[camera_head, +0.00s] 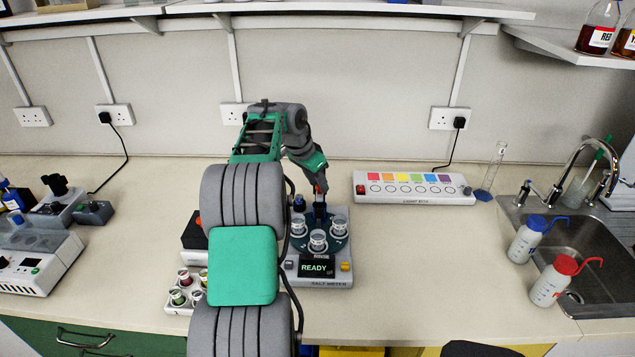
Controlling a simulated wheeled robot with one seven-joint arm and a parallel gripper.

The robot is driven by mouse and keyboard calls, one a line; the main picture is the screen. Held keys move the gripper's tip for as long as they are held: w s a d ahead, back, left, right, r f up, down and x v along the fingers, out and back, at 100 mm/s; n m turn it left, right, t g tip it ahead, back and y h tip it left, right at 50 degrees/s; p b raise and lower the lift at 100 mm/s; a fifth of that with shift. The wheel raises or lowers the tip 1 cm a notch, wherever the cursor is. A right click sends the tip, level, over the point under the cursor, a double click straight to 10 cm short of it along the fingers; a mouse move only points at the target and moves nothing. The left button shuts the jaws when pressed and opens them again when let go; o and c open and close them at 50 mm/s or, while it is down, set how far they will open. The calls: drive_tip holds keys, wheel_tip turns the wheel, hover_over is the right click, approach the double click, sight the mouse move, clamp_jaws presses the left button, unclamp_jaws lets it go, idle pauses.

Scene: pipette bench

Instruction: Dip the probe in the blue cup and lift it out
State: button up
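The salt meter (330,283) stands on the bench at the centre, and its display (317,267) reads READY. Several small clear cups sit on its dark turntable, among them a left cup (298,224), a front cup (318,240) and a right cup (338,225). I cannot tell which cup is the blue one. My gripper (320,190) is over the back of the turntable, pointing down, with a small red part at its tip. A dark upright piece (320,211) is directly below it; whether this is the probe is unclear. The finger gap is too small to judge.
A white rack (177,309) of small cups is left of the meter, partly behind my arm. The light box (410,188) lies at the back right. Blue-topped (526,240) and red-topped (553,281) bottles stand by the sink (590,262). The bench right of the meter is clear.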

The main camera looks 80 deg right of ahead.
drive_tip(key=shift+f, duration=0.15)
clamp_jaws()
idle(1.4)
